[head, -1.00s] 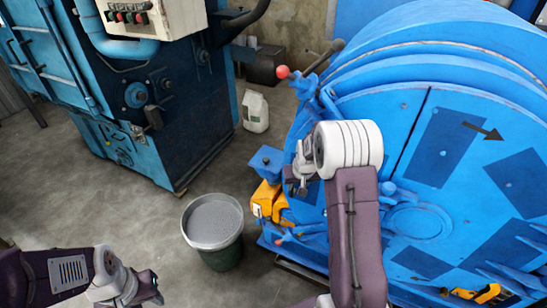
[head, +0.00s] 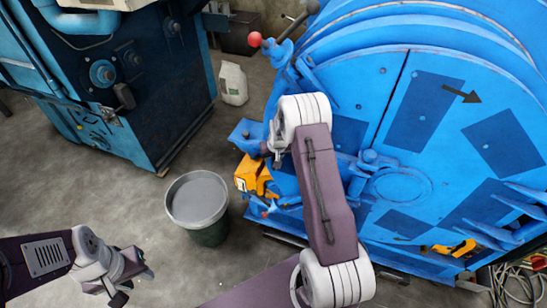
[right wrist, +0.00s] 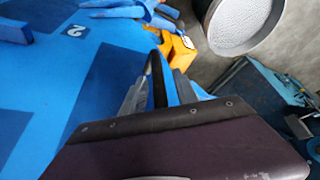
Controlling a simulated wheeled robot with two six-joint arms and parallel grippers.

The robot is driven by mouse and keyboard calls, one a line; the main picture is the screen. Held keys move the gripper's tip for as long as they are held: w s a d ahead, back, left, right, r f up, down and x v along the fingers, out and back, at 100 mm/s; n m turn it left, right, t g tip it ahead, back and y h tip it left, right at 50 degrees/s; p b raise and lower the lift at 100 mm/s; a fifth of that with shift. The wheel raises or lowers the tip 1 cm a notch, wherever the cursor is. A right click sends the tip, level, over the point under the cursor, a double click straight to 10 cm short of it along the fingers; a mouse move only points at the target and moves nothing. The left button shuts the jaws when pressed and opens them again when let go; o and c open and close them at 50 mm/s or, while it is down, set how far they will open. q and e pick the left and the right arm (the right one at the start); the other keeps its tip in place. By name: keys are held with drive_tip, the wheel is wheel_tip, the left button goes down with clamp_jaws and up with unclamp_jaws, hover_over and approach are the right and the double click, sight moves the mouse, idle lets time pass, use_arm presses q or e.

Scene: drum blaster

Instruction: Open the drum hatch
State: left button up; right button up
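The big blue drum (head: 350,95) fills the right side of the head view. Its round front hatch (head: 432,150) has dark blue patches, a black arrow and a seam, and looks closed. My right gripper (head: 272,150) is at the drum's left edge, partly hidden by my own arm. In the right wrist view its two fingers (right wrist: 158,92) stand apart on either side of a dark bar (right wrist: 154,75). I cannot tell whether they touch it. My left gripper (head: 133,286) is low at the left, empty, its fingertips apart, far from the drum.
A grey bucket (head: 197,200) stands on the floor left of the drum, beside a yellow part (head: 250,176). A red-knobbed lever (head: 256,40) sticks out at the drum's upper left. A dark blue machine (head: 120,85) and white jug (head: 233,83) stand behind. Cables (head: 515,285) lie lower right.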

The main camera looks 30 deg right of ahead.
drive_tip(key=shift+w, duration=0.1)
drive_tip(key=shift+c, duration=0.4)
clamp_jaws()
idle(0.9)
